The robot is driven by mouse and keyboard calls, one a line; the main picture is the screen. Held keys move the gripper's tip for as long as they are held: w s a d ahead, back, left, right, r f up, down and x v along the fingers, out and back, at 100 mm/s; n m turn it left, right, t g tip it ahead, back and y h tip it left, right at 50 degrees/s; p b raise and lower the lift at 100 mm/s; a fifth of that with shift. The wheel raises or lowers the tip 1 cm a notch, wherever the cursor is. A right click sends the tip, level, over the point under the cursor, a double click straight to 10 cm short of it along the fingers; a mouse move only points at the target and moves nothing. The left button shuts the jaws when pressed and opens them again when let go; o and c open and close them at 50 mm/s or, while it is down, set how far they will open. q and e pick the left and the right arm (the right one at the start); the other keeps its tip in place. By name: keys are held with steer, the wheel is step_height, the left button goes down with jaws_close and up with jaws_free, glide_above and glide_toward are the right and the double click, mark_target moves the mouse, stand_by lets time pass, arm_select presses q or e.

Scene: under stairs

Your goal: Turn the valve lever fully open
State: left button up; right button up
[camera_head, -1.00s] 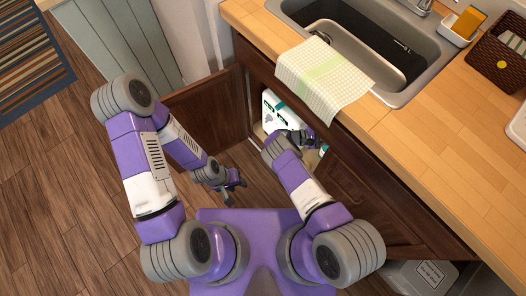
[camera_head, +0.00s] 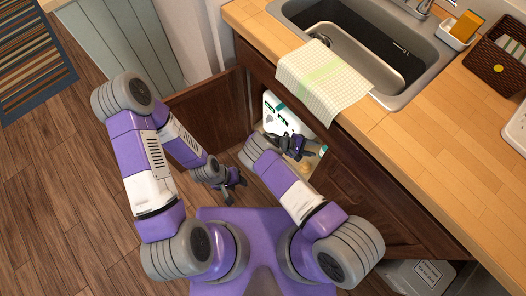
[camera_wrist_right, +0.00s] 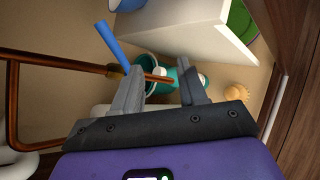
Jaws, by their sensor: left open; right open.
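A blue valve lever (camera_wrist_right: 112,46) shows in the right wrist view, slanting up and left from a copper pipe (camera_wrist_right: 60,60). Its lower end is close to the left fingertip of my right gripper (camera_wrist_right: 160,72); I cannot tell whether they touch. The fingers are apart with nothing clearly held, and the pipe's end shows between them. In the head view my right gripper (camera_head: 308,145) reaches into the open cabinet under the sink, and the lever is hidden. My left gripper (camera_head: 234,181) is open and empty above the floor, left of the cabinet opening.
A white-and-green box (camera_head: 284,116) stands in the cabinet. A teal container (camera_wrist_right: 160,66) and a yellowish round object (camera_wrist_right: 237,88) are beyond the right fingers. The open cabinet door (camera_head: 207,104) is at left. A checked towel (camera_head: 322,80) hangs over the counter edge.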

steer(key=s+a+f+m+y, duration=0.2)
steer(key=a+f+m+y, duration=0.2)
steer(key=a+f+y, duration=0.55)
steer(key=w+a+f+m+t+y, duration=0.2)
steer(key=w+a+m+y, duration=0.1)
steer(key=a, duration=0.8)
steer(key=shift+w+f+m+t+p, duration=0.15)
steer(key=shift+w+m+t+p, duration=0.25)
steer(key=shift+w+m, duration=0.55)
steer(key=shift+a, duration=0.1)
